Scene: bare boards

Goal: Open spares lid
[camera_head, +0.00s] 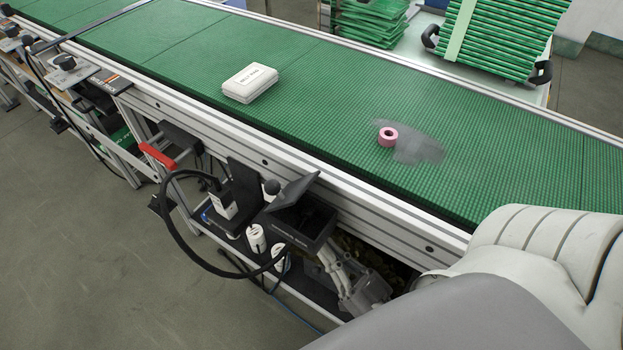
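A small black box (312,232) is mounted at the near side of the conveyor, with printing too small to read on its front. Its black lid (296,190) is tilted up, and the dark inside shows below it. My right gripper (335,268) is low at the box's right side, below the conveyor's edge. Its fingertips are partly hidden, so I cannot tell whether they touch the box or are open. My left gripper is not in view. A closed white case (250,83) with small, unreadable print lies on the belt.
A black cable (173,225), white plugs (256,238) and a red handle (157,156) are left of the box. Open floor lies at lower left.

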